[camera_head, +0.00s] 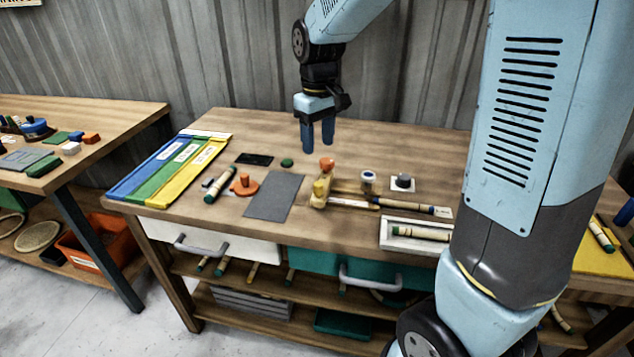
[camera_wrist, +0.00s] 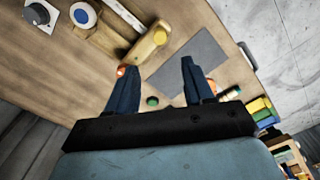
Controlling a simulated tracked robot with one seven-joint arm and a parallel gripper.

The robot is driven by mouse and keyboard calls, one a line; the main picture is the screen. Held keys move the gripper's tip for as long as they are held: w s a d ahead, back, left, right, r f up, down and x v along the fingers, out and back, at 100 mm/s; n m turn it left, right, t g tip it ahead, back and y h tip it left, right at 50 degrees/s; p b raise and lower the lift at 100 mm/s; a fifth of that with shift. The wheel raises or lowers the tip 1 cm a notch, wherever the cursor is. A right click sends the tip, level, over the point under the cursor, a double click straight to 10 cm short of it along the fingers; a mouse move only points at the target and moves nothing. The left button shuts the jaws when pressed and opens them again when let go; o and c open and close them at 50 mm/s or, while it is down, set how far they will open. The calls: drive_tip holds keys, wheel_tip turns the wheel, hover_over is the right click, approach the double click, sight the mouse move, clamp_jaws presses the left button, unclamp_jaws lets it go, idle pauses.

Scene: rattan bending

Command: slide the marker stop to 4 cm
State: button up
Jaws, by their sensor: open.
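I cannot tell for sure which part is the marker stop, and no scale marks are readable. My gripper (camera_head: 317,146) points down, open and empty, above the bench just behind the orange knob.
A grey mat (camera_head: 274,197), an orange piece (camera_head: 244,185) and a green disc (camera_head: 287,162) lie left of the fixture. A blue-topped round piece (camera_head: 368,178) and a grey knob (camera_head: 403,181) stand right. A white tray (camera_head: 386,236) holds a rattan piece in front.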

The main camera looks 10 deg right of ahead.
sight(318, 183)
wheel_tip(318, 183, down, 12)
drive_tip(key=shift+f, duration=0.25)
idle(0.4)
clamp_jaws()
idle(0.3)
